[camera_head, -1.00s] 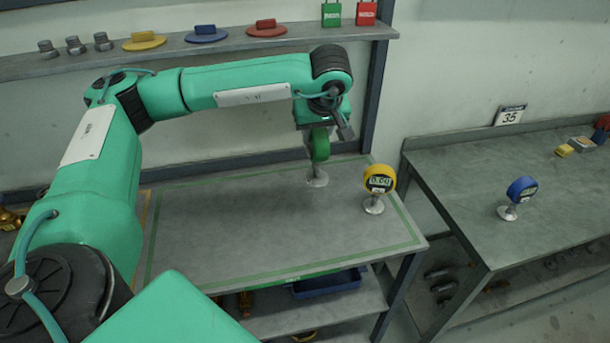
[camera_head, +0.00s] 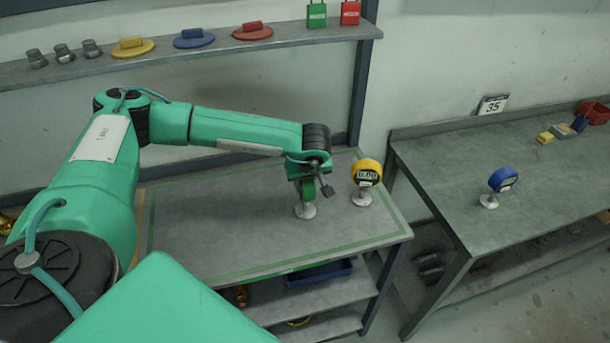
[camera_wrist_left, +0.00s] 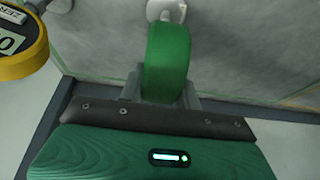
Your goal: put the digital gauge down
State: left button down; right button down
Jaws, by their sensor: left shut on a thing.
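My left gripper (camera_head: 314,190) is shut on the green digital gauge (camera_head: 307,188), with the gauge upright and its pale round foot (camera_head: 306,211) down at the grey table top (camera_head: 220,225). I cannot tell whether the foot touches the table. In the left wrist view the green rim (camera_wrist_left: 168,60) sits between the fingers, with the pale foot beyond it; the gauge's dial face is hidden. A yellow digital gauge (camera_head: 367,173) stands on the table just right of the gripper. It also shows at the left wrist view's upper left (camera_wrist_left: 22,62). My right gripper is not in view.
A blue gauge (camera_head: 502,180) stands on the right-hand bench (camera_head: 470,220). A wall shelf (camera_head: 200,54) behind holds padlocks, coloured discs and metal fittings. The table's left and middle are clear inside a green border line.

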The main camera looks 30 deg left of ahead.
pick_arm(q)
jog(key=shift+f, duration=0.1)
jog(key=c, duration=1)
grip_release()
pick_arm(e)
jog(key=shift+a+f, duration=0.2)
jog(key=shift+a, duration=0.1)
pick_arm(q)
jog(key=shift+r, duration=0.25)
jog(key=shift+d+r+b, duration=0.15)
jog(key=shift+r+b, duration=0.05)
jog(key=shift+b, duration=0.15)
jog(key=b+v, duration=0.4)
jog(key=v, duration=0.7)
jog(key=shift+s+r, duration=0.2)
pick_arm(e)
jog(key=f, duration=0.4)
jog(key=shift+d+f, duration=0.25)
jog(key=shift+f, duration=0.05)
